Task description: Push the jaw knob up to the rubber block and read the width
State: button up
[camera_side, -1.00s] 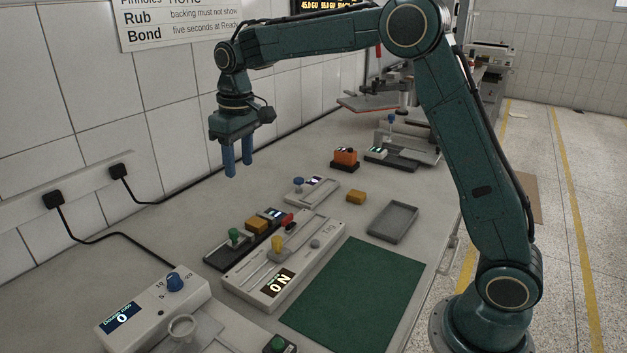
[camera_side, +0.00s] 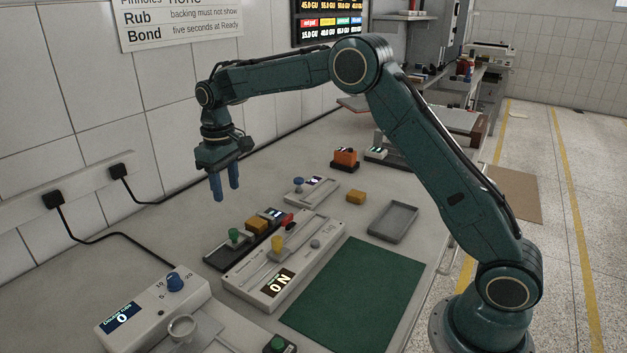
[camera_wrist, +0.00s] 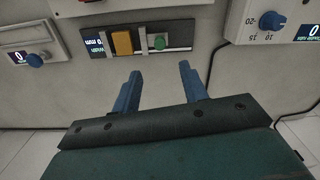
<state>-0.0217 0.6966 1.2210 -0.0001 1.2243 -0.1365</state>
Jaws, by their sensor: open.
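The width gauge (camera_side: 218,258) is a dark, low slide on the bench, with a small lit display (camera_wrist: 94,46) at one end; I cannot make out the reading. The rubber block appears to be the orange-yellow block (camera_side: 257,226) on it, beside the display; it also shows in the wrist view (camera_wrist: 122,43). The green jaw knob (camera_side: 234,235) stands on the other side of the block, and in the wrist view (camera_wrist: 159,42) a gap shows between them. My gripper (camera_side: 227,193) is open and empty, pointing down, above the bench on the wall side of the gauge.
A blue-knob device (camera_side: 312,192), a loose yellow block (camera_side: 356,197) and a grey tray (camera_side: 393,222) lie beyond.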

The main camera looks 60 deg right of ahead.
aim_at(233, 230)
notch_tip(233, 230, down, 12)
jog(key=shift+f, duration=0.1)
dwell(0.5)
grip_shut()
